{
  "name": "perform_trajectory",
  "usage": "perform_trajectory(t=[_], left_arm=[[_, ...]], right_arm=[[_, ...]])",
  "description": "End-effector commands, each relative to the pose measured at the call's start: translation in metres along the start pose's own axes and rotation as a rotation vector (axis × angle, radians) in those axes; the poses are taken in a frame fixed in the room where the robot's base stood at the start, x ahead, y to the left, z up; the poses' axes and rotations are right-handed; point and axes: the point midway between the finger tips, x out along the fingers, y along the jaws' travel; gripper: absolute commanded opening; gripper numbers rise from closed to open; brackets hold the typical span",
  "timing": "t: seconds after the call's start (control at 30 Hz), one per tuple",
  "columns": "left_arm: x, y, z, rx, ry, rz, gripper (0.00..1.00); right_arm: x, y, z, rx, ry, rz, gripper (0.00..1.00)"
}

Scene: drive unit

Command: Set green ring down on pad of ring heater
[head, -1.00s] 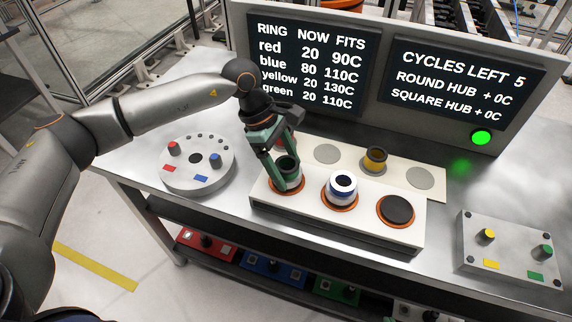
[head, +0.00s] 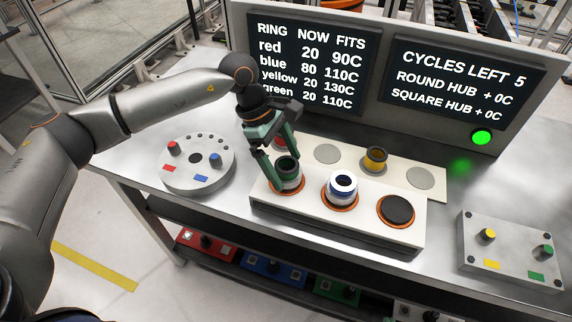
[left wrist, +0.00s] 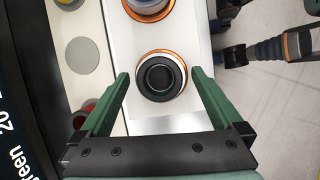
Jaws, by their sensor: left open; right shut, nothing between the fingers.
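The green ring (head: 287,169), dark with a pale lower band, sits upright on the left orange-rimmed pad of the white ring heater (head: 318,213). In the left wrist view the ring (left wrist: 161,78) appears as dark circles within the orange rim. My left gripper (head: 282,172) is open around the ring, with a green finger on each side. In the left wrist view both fingers (left wrist: 160,80) stand apart from the ring, with gaps visible. The pad under the ring is mostly hidden. My right gripper cannot be made out in either view.
A blue-and-white ring (head: 341,185) stands on the middle pad; the right pad (head: 396,210) is empty. Behind, a yellow ring (head: 375,158) and a red one (head: 281,140) stand on a pale strip. Round (head: 198,165) and rectangular (head: 510,250) fixtures flank the heater.

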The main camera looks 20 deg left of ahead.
Motion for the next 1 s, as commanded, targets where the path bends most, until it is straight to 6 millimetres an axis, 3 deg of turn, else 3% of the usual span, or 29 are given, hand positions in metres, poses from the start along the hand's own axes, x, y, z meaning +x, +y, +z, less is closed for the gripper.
perform_trajectory(t=[0.5, 0.7, 1.0], left_arm=[[-0.101, 0.001, 0.0, 0.0, -0.001, 0.004, 1.0], [-0.116, 0.0, 0.001, 0.001, -0.002, 0.002, 1.0], [-0.117, 0.0, 0.001, 0.001, -0.002, 0.002, 1.0]], right_arm=[[0.008, 0.001, 0.009, 0.0, 0.0, 0.0, 0.0], [0.008, 0.001, 0.009, 0.0, 0.0, 0.0, 0.0], [0.008, 0.001, 0.009, 0.0, 0.0, 0.0, 0.0]])
